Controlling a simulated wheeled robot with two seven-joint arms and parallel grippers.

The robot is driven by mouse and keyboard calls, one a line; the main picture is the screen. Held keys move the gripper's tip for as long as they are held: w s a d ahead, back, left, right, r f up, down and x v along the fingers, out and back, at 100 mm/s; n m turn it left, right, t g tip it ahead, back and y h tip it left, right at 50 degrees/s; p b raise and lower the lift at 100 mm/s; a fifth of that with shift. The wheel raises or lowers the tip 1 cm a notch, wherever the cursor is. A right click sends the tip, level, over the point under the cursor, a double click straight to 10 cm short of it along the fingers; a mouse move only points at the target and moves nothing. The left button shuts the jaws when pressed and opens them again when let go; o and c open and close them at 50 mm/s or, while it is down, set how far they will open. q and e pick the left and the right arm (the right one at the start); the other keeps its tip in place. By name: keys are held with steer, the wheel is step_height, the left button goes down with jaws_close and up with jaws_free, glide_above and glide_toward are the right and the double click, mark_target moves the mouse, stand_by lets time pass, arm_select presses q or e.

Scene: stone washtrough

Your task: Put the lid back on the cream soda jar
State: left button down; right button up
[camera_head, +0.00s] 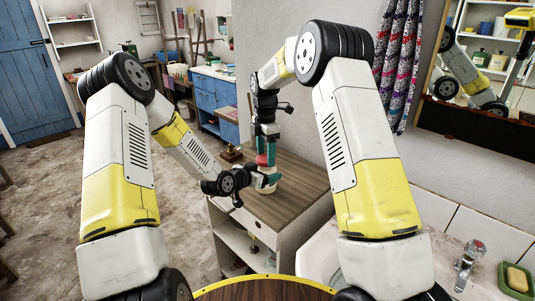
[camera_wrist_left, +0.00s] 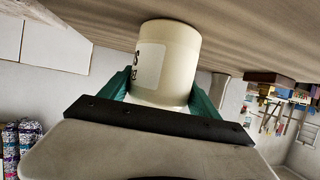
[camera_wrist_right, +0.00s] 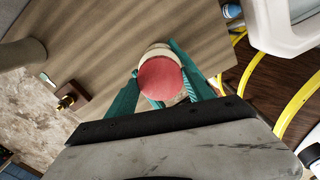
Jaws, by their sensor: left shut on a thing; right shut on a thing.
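The cream soda jar (camera_wrist_left: 178,55) is pale with a dark-printed label in the left wrist view. My left gripper (camera_wrist_left: 155,100) is shut around its sides. In the head view the jar (camera_head: 265,184) is on or just above the wooden top of a cabinet. The red lid (camera_wrist_right: 160,80) is between the teal fingers of my right gripper (camera_wrist_right: 166,88), which is shut on it from above. A cream edge of the jar shows behind the lid. In the head view the lid (camera_head: 262,159) is over the jar; whether they touch is unclear.
The cabinet top (camera_head: 300,180) has free room around the jar. A small wooden block with a brass part (camera_head: 230,153) stands at its back left. A sink with a tap (camera_head: 468,262) and a green dish with a yellow piece (camera_head: 517,280) are at the right.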

steer(key=shift+f, duration=0.5)
